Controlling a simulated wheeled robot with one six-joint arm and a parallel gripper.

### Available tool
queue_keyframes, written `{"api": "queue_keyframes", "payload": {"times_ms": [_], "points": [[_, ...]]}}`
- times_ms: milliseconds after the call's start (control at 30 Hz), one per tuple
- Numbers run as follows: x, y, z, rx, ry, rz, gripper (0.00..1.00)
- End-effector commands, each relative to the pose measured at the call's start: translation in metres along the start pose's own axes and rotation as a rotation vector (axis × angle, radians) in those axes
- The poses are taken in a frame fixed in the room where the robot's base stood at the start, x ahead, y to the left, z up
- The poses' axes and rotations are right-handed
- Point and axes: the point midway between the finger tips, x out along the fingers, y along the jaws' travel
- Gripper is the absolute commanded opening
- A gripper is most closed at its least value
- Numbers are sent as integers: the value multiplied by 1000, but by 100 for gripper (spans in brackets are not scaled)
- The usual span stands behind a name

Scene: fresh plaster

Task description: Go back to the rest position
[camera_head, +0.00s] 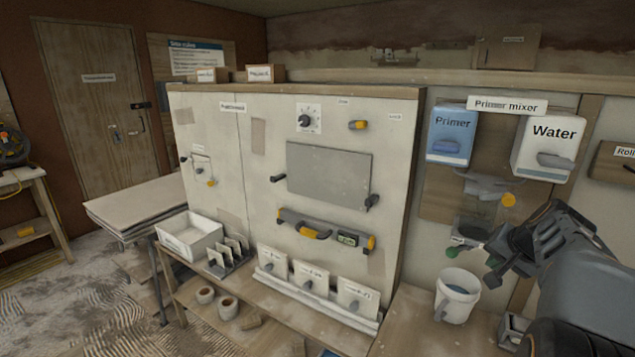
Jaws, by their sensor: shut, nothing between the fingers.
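My arm comes in from the lower right. My gripper (494,262) is a dark shape at its end, in front of the primer mixer, and it is shut and empty. It is above and close to a white bucket (458,290) on the wooden bench, and I cannot tell the exact gap. The primer mixer has a blue Primer tank (451,134) and a white Water tank (546,146) on the wall, with a grey outlet and an orange knob (508,199) below them. Part of the area behind my arm is hidden.
A plaster practice board (230,170) stands left of the bucket, with a spirit level (325,229), a grey panel (328,172) and a dial (308,118). A shelf below holds a white tub (188,236) and several sample cards. Open floor (60,310) lies at lower left.

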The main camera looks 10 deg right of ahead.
Motion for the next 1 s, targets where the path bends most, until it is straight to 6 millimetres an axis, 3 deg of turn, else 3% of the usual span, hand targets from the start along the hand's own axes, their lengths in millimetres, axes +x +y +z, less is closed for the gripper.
{"api": "queue_keyframes", "payload": {"times_ms": [100, 167, 400, 533, 700, 833, 1000], "points": [[16, 16, 40, -13, -78, 77, 0], [20, 9, 70, -68, -125, 111, 0], [20, -30, 210, -452, -277, 180, 0], [11, -41, 264, -653, -307, 166, 0], [-1, -58, 298, -808, -305, 109, 0], [-7, -70, 305, -857, -293, 75, 0], [-7, -70, 305, -857, -293, 75, 0]]}}
